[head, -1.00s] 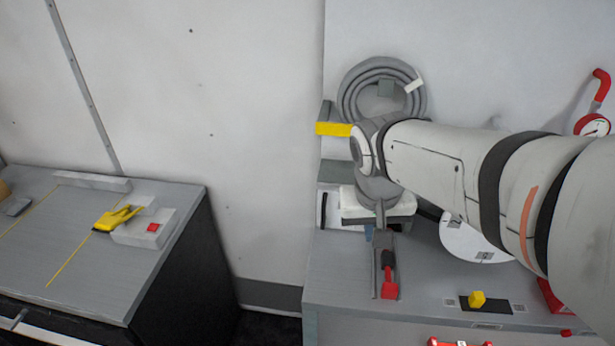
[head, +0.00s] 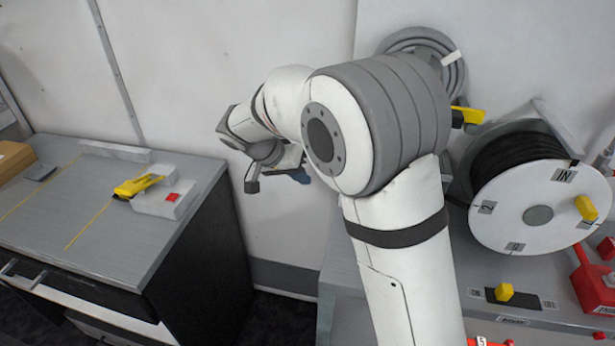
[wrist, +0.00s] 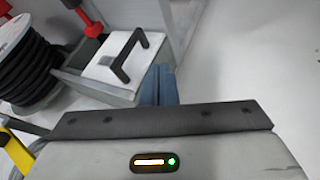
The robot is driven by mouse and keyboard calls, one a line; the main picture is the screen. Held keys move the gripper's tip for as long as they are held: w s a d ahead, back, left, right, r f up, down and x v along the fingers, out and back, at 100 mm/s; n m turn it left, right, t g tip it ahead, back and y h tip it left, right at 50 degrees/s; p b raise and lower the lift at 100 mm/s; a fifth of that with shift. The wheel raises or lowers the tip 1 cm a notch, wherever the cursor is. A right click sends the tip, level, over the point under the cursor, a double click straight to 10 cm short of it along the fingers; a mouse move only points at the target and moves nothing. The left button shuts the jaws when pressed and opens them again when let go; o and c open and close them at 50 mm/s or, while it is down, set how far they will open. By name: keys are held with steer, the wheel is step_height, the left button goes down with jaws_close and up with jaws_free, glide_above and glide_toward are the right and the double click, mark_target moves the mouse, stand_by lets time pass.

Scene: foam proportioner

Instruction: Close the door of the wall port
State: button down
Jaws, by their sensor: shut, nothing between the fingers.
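In the wrist view, a white panel with a black bar handle (wrist: 122,58), which looks like the wall port's door, shows beyond my gripper against a grey frame. I cannot tell how far it stands open. My gripper (wrist: 164,78) has its blue-grey fingers together, with nothing between them. The fingertips are to the right of the panel and look apart from it. In the head view, my gripper (head: 299,177) is left of my raised arm, in front of the bare wall. My arm hides the port there.
A black hose reel (head: 540,195) stands on the right-hand bench, with a yellow knob (head: 504,292) in front. A coiled grey hose (head: 430,48) hangs behind my arm. The left-hand bench (head: 100,215) holds a yellow tool (head: 138,186). Between the benches is a gap.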

steer(key=w+d+f+p, duration=0.1)
steer(key=d+f+p, duration=0.1)
steer(key=d+f, duration=0.4)
steer(key=shift+w+d, duration=0.15)
steer(key=shift+d, duration=0.8)
steer(key=shift+b, duration=0.35)
